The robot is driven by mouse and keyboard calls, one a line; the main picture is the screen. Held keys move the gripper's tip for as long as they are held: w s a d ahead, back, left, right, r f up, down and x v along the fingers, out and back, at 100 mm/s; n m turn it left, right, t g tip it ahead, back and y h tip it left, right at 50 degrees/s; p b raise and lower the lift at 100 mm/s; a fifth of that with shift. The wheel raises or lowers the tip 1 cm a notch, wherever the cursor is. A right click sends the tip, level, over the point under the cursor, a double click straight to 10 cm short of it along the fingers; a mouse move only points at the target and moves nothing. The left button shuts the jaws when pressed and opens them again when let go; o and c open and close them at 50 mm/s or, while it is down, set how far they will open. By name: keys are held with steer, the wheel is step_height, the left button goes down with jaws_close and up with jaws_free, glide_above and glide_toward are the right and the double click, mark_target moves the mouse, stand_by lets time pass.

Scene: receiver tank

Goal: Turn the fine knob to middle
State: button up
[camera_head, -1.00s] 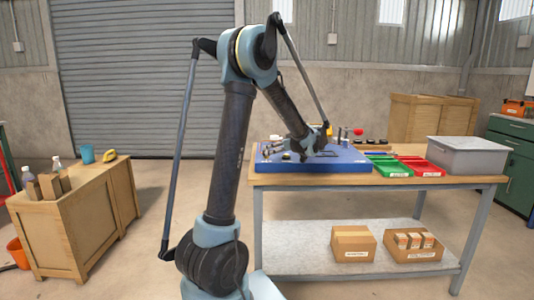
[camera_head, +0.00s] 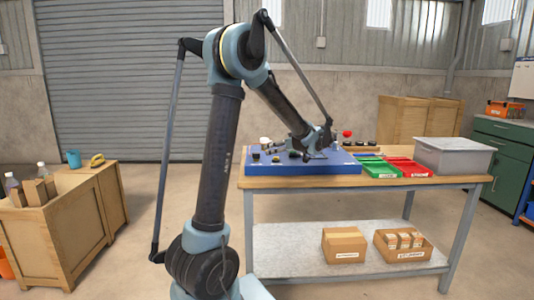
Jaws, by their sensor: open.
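A blue panel (camera_head: 335,169) lies on the wooden workbench, with several small dark knobs and fittings on top. Dark knobs (camera_head: 257,156) show on its left part. I cannot tell which of the fittings is the fine knob or where it points. My gripper (camera_head: 309,156) is low over the middle of the panel, to the right of those knobs, small and partly merged with the dark parts around it. It is open, and I see nothing held in it. The arm and gripper hide part of the panel's middle.
Behind the panel stand a red-topped item (camera_head: 347,134) and a rack of dark pieces (camera_head: 361,148). Green (camera_head: 382,172) and red (camera_head: 412,171) trays and a grey bin (camera_head: 453,157) stand to the right. Boxes (camera_head: 344,245) sit on the lower shelf.

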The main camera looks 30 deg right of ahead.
mark_target(257, 153)
steer(key=s+d+r+m, duration=0.1)
steer(key=s+m, duration=0.1)
steer(key=m, duration=1.5)
steer(key=s+r+m, duration=0.1)
steer(key=s+m, duration=0.2)
steer(key=m, duration=1.4)
steer(key=shift+m, duration=0.3)
steer(key=x, duration=1.7)
steer(key=shift+w+d, duration=0.15)
steer(key=shift+w, duration=0.25)
steer(key=c, duration=1.1)
